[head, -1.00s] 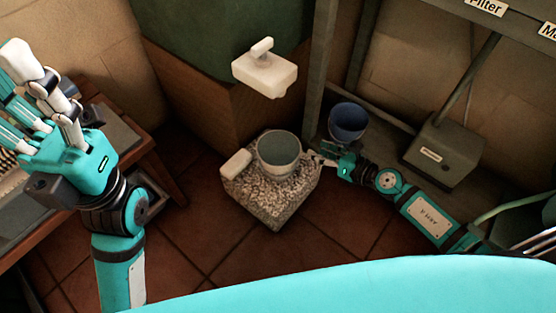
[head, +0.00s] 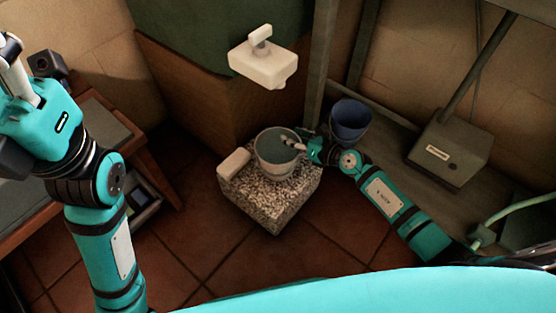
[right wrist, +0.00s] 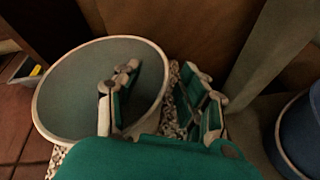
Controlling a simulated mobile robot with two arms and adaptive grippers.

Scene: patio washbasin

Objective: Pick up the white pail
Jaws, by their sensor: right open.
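The white pail (head: 263,160) stands upright on a speckled stone block (head: 272,212). My right gripper (head: 304,146) is at the pail's right rim, open. In the right wrist view, the pail (right wrist: 60,85) fills the left side, and the open gripper (right wrist: 160,98) has one set of fingers over the pail's mouth and the other outside it. The rim lies between them; contact cannot be told. My left gripper (head: 22,90) is at the upper left, partly cut off by the frame, far from the pail.
A blue pail (head: 350,122) stands just behind my right wrist. A white block (head: 234,163) lies beside the white pail. A white dispenser (head: 263,66) is above. A metal frame post (head: 318,60) rises near my right gripper. Tiled floor in front is clear.

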